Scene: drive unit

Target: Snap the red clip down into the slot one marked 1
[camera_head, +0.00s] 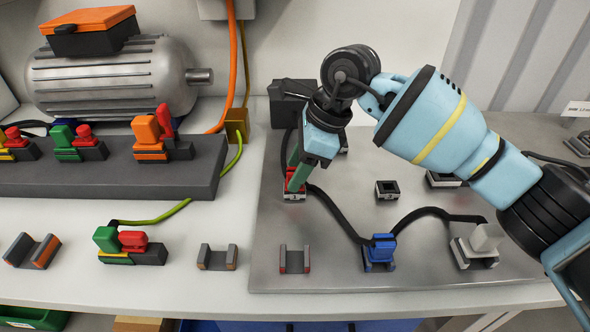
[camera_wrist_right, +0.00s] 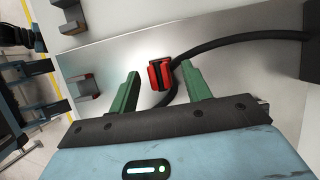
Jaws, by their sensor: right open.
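The red clip (camera_head: 297,184) sits on a small light-based socket at the left of the metal plate, with a black cable at it. My right gripper (camera_head: 294,167) reaches down over it, its green fingers partly hiding it. In the right wrist view the red clip (camera_wrist_right: 160,74) lies between the tips of the open right gripper (camera_wrist_right: 159,77), with a gap on both sides. I cannot tell how far the clip is pressed in. No number 1 is readable on any slot. My left gripper is not in view.
A blue clip (camera_head: 380,250) and a pale grey clip (camera_head: 484,240) stand on the plate (camera_head: 330,278), joined by black cable. Open brackets (camera_head: 294,260) (camera_head: 217,257) are in front. A motor (camera_head: 110,75) stands at back left.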

